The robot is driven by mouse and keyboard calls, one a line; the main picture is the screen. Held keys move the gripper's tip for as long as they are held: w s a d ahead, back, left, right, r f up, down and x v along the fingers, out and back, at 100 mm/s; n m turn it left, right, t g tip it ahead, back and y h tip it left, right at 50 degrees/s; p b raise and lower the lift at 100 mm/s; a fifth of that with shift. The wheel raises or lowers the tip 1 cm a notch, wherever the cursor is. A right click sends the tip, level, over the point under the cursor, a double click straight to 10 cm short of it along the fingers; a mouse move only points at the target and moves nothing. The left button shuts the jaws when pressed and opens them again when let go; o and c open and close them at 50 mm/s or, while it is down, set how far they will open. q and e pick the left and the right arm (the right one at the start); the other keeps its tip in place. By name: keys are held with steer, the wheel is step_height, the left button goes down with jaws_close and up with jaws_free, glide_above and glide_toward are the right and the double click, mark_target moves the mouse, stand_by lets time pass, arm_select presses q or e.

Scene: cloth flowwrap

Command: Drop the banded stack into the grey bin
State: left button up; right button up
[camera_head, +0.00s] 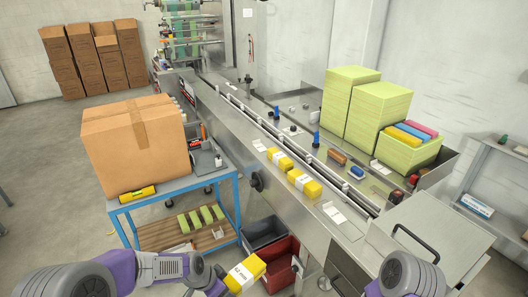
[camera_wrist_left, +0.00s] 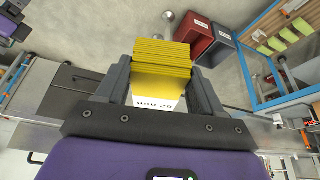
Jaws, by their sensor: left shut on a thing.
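The banded stack (camera_head: 246,273) is yellow with a white band printed "52 mm". My left gripper (camera_wrist_left: 160,78) is shut on it, a finger on each side, and holds it in the air at the bottom of the head view. The grey bin (camera_head: 262,226) stands low beside the conveyor, behind the red bin (camera_head: 294,262). The held stack is in front and to the left of the red bin, not over the grey bin. In the wrist view the grey bin (camera_wrist_left: 213,71) lies right of the stack. My right gripper is out of view.
A blue-framed cart (camera_head: 170,200) with a cardboard box (camera_head: 135,145) stands left of the bins. Two yellow banded stacks (camera_head: 279,160) (camera_head: 305,184) lie on the steel conveyor ledge. Its side (camera_head: 285,222) rises just right of the bins. Grey floor shows around the cart.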

arm_select(q)
steer(key=s+a+f+n+t+y, duration=0.1)
steer(key=s+a+f+n+y, duration=0.1)
steer(key=n, duration=0.7)
steer(key=shift+s+a+f+n+t+y, duration=0.35)
steer(key=shift+s+a+y, duration=0.35)
steer(key=shift+s+a, duration=0.45)
steer(key=shift+w+a+r, duration=0.1)
steer(key=shift+w+r, duration=0.05)
steer(key=shift+w, duration=0.2)
steer(key=shift+s+a, duration=0.3)
steer(key=shift+s, duration=0.05)
steer(key=shift+s, duration=0.15)
